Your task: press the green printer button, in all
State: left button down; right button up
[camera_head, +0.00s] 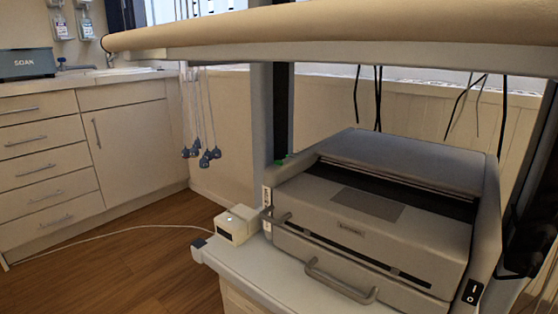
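A large grey printer (372,241) stands on a pale cabinet top (285,283) under a padded table, at the right. Its front has a handle at the bottom and a dark slot across it. A black rocker switch (472,292) is on its lower right corner. A small green spot (280,161) shows by the printer's back left corner; I cannot tell if it is a button. A narrow pale strip with small marks runs down the printer's left front edge. Neither of my grippers is in view.
A small white box (236,225) with a dark window sits left of the printer. The padded table (330,27) overhangs the printer. Dark cables hang behind it. Cabinets with drawers (45,170) stand at the left. Wooden floor (110,262) lies open at lower left, crossed by a white cable.

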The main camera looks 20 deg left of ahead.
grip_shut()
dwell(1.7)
